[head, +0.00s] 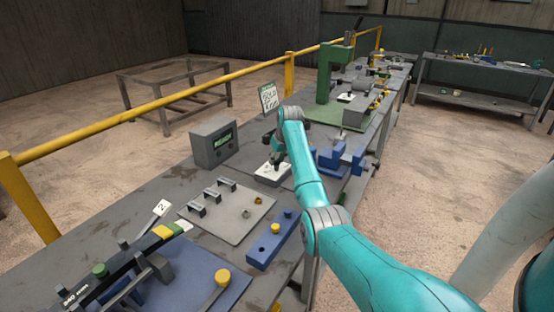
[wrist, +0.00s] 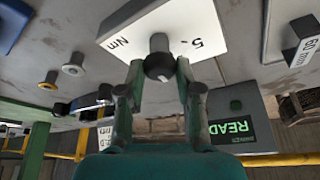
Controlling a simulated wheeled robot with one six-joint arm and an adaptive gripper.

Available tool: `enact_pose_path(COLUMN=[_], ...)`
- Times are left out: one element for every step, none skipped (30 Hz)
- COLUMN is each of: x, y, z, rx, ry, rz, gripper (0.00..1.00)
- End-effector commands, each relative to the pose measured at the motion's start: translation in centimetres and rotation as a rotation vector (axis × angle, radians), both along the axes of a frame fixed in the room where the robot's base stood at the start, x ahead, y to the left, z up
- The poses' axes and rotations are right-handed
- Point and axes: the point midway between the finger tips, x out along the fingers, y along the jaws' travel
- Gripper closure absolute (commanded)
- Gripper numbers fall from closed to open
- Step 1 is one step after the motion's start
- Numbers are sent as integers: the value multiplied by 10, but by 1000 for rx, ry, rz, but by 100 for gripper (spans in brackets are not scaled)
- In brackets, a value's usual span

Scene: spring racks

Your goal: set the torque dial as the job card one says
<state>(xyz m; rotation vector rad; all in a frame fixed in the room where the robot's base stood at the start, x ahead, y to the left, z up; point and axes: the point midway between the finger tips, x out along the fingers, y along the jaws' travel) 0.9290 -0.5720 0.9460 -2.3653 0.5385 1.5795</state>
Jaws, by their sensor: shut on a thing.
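The torque dial is a dark round knob (wrist: 159,66) on a white plate (wrist: 205,38) marked "5" and "Nm" in the wrist view. My gripper (wrist: 157,76) has a finger on each side of the knob and is shut on it. A pale mark shows on the knob's face. In the head view the white plate (head: 270,180) lies on the bench, with my gripper (head: 275,160) over it and the knob mostly hidden. A white card (head: 269,98) stands behind; its small lettering is not clearly readable.
A grey box (head: 213,141) with a green display, partly reading "READ" in the wrist view, stands left of the dial. A grey plate with black handles (head: 228,209) and a blue block (head: 273,240) lie nearer. A blue vise (head: 334,157) and green press (head: 328,78) stand close by.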

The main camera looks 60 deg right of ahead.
Motion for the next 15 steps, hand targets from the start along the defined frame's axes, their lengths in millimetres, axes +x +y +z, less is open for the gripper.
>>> enact_pose_path(x=[0, 0, 0, 0, 0, 0, 0, 0, 0, 0, 0, 0, 0, 0, 0], y=[0, 0, 0, 0, 0, 0, 0, 0, 0, 0, 0, 0, 0, 0, 0], z=[0, 0, 0, 0, 0, 0, 0, 0, 0, 0, 0, 0, 0, 0, 0], rx=[1, 1, 1, 1, 2, 2, 2, 1, 1, 1, 1, 1, 1, 1, 1], ry=[1, 1, 1, 1, 0, 0, 0, 1, 0, 0, 1, 1, 1, 1, 0], rz=[12, 19, 28, 33, 36, 41, 43, 45, 47, 47, 48, 48, 48, 48, 47], gripper=[100, 100, 100, 100, 100, 100, 100, 100, 100, 100, 100, 100, 100, 100, 100])
